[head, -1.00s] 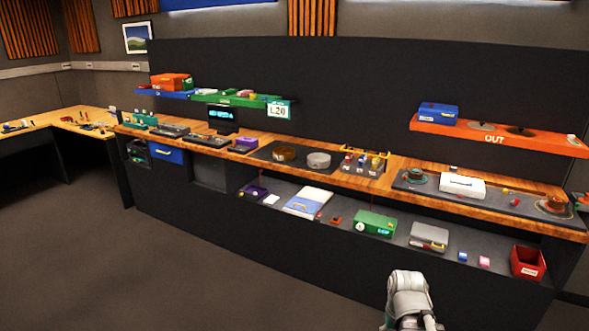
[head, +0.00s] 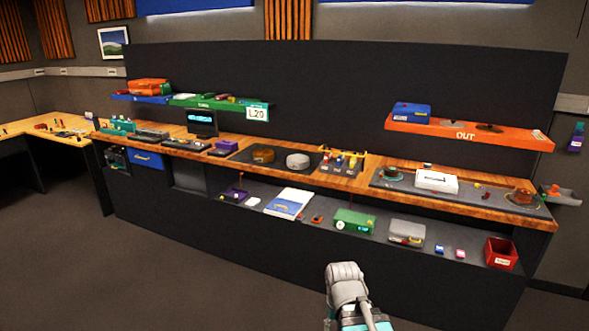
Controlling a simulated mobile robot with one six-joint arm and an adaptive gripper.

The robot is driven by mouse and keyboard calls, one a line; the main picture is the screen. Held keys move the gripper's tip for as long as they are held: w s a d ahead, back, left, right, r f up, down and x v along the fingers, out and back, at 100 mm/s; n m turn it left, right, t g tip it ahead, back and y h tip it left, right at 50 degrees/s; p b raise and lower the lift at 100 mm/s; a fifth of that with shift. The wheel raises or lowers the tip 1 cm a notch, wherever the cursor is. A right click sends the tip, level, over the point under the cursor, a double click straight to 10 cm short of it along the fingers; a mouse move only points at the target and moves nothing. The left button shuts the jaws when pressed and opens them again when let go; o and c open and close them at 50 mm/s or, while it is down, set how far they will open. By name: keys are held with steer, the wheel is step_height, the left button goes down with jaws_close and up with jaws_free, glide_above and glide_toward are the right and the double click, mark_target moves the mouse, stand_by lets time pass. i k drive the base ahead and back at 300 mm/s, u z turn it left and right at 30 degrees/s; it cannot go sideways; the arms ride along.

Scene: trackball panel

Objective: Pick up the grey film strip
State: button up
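I cannot make out a grey film strip for certain at this size. The wooden counter (head: 380,184) holds a round brown reel (head: 264,155), a round grey reel (head: 298,161), and a white box (head: 436,181) between two round items on a dark mat. Part of my arm shows at the bottom centre, in front of the bench and apart from it. My gripper's fingertips do not show, so I cannot see what it holds.
An orange shelf marked OUT (head: 440,131) and a green shelf (head: 188,103) hang above the counter. The lower shelf holds a green box (head: 354,221), a grey case (head: 406,231) and a red bin (head: 501,254). The floor (head: 120,280) in front is clear.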

mark_target(440, 180)
steer(key=u, duration=0.1)
steer(key=i, duration=1)
steer(key=z, duration=0.1)
